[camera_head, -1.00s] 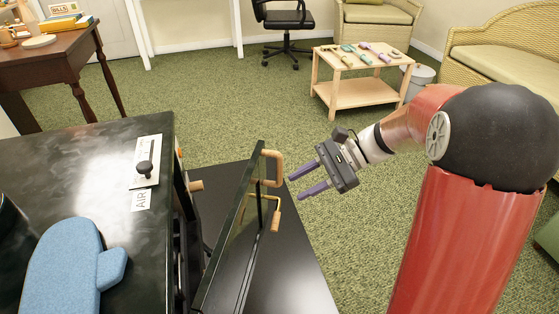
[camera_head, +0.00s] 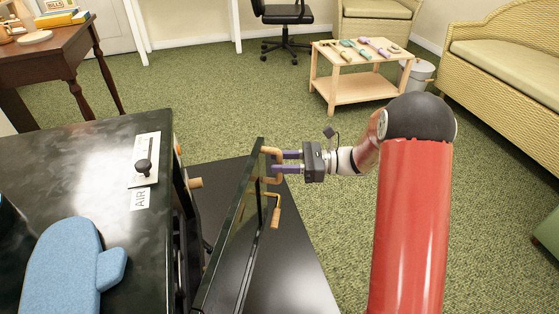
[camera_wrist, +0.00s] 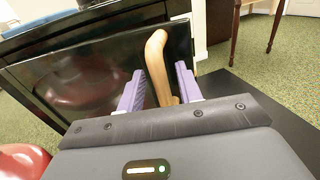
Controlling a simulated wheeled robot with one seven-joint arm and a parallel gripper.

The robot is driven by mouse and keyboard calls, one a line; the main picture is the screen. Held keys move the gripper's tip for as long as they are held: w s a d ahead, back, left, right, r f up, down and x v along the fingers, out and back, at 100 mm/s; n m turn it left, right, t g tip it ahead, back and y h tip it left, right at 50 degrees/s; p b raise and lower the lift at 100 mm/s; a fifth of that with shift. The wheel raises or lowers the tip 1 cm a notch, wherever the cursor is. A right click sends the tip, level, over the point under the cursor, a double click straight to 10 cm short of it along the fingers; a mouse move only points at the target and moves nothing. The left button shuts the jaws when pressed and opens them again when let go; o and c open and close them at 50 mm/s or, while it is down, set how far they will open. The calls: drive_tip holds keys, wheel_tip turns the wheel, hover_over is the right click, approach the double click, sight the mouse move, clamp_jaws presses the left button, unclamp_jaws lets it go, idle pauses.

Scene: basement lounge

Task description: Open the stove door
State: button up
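The black stove (camera_head: 90,165) stands at the left in the head view, and its glass-fronted door (camera_head: 236,225) is ajar, swung out from the stove's side. A wooden handle (camera_head: 270,150) sticks out near the door's far top end; it also shows in the wrist view (camera_wrist: 156,60). My gripper (camera_head: 275,162) is at this handle, its purple fingers pointing left towards the door. In the wrist view my gripper (camera_wrist: 158,82) is open, with one finger on each side of the handle and a visible gap on the left side.
A second wooden-tipped lever (camera_head: 276,215) hangs on the door below the handle. A blue oven mitt (camera_head: 62,265) lies on the stove top. A black floor plate (camera_head: 290,270) lies below the door. Green carpet (camera_head: 240,105) is free towards the low wooden table (camera_head: 355,90).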

drive_tip(key=shift+a, duration=0.35)
clamp_jaws()
drive_tip(key=shift+s+d, duration=0.1)
